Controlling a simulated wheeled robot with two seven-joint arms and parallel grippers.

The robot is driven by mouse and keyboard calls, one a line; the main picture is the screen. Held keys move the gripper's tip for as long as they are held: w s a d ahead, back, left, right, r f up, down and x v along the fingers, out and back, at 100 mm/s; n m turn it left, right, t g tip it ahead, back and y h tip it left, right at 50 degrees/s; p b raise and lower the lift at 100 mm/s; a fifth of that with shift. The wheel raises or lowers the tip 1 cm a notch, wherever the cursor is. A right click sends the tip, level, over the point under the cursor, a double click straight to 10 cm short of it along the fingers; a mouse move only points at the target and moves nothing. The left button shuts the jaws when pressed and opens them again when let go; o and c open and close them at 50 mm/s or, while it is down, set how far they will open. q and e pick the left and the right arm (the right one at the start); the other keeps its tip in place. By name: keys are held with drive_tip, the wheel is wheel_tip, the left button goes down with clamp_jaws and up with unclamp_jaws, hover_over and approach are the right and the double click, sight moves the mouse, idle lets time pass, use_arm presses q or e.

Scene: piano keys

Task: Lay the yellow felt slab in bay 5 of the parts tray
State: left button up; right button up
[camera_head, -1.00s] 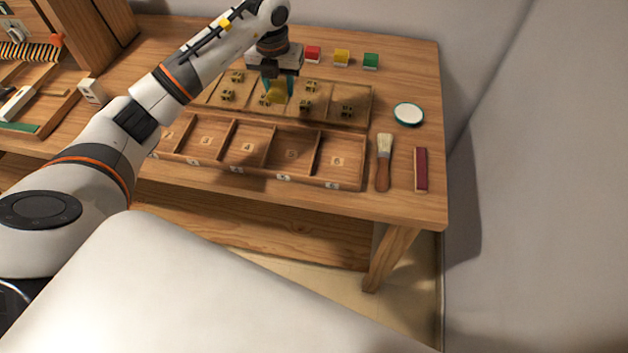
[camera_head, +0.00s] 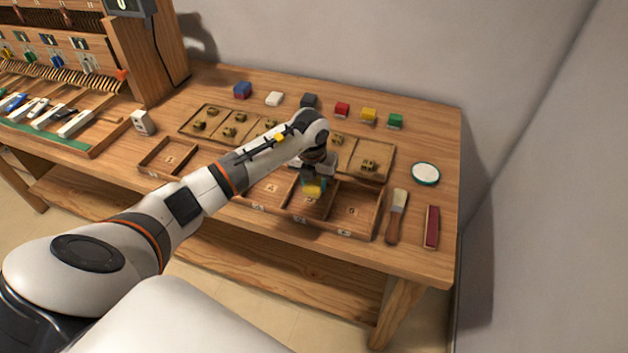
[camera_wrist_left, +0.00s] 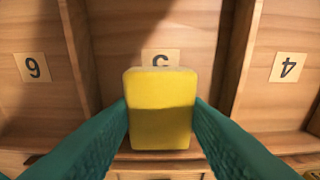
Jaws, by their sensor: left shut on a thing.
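The yellow felt slab (camera_head: 313,187) is held between the teal fingers of my left gripper (camera_head: 312,182). In the left wrist view the slab (camera_wrist_left: 161,108) sits upright between both fingertips, which press its sides. The parts tray (camera_head: 262,207) has numbered bays. The slab is over bay 5 (camera_wrist_left: 158,28), whose number label is partly covered by it. Bay 6 (camera_wrist_left: 30,65) and bay 4 (camera_wrist_left: 288,65) flank it and look empty. I cannot tell whether the slab touches the bay floor. My right gripper is not in view.
Behind the tray is a shallow wooden board (camera_head: 385,170) with small brass-coloured parts. Several coloured blocks stand farther back. A piano keyboard is at left.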

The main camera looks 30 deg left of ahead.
sight(312, 188)
use_arm(q)
drive_tip(key=shift+f, duration=0.25)
drive_tip(key=shift+f, duration=0.1)
drive_tip(key=o, duration=0.9)
drive_tip(key=shift+o, duration=0.2)
wheel_tip(312, 188, up, 12)
drive_tip(key=s+b, duration=0.1)
drive_tip(key=shift+s+d, duration=0.15)
drive_tip(key=shift+s, duration=0.05)
